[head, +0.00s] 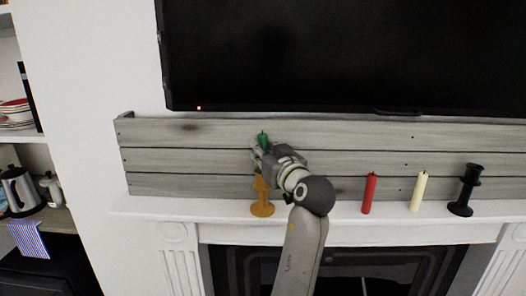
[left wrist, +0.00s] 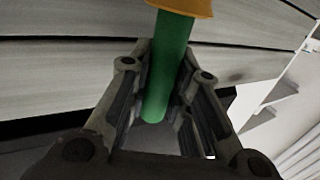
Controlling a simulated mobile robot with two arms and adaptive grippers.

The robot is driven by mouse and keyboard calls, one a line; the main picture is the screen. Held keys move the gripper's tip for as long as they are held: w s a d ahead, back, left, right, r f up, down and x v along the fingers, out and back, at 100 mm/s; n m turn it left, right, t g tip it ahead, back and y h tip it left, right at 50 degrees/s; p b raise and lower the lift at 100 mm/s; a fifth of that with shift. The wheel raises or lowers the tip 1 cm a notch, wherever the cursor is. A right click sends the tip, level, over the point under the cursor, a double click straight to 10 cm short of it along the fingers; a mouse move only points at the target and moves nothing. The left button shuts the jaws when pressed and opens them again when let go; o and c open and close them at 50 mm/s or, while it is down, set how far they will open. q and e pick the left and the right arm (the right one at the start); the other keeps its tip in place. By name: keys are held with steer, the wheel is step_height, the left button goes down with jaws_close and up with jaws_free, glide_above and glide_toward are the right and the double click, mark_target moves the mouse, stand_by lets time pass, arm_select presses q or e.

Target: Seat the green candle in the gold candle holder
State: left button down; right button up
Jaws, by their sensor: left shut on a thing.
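The green candle (head: 263,139) is upright in my left gripper (head: 262,158), its top showing above the fingers in the head view. The gripper is shut on it. The gold candle holder (head: 262,208) stands on the mantel directly below. In the left wrist view the candle (left wrist: 171,70) runs between the two fingers, and its far end meets the edge of the gold holder (left wrist: 190,7). The gripper hides the joint in the head view, so I cannot tell whether the candle is inside the cup. My right gripper is out of view.
A red candle (head: 369,193), a cream candle (head: 419,191) and a black candle holder (head: 465,190) stand on the mantel (head: 330,208) to the right. Grey planks (head: 200,160) rise behind, with a dark TV (head: 340,55) above. Shelves with a kettle (head: 20,190) are at far left.

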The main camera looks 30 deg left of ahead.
arm_select(q)
steer(key=shift+f+b, duration=0.75)
steer(key=shift+f, duration=0.15)
steer(key=c, duration=1.3)
jaws_free()
steer(key=shift+o, duration=0.2)
step_height(320, 180, up, 10)
steer(key=shift+r, duration=0.1)
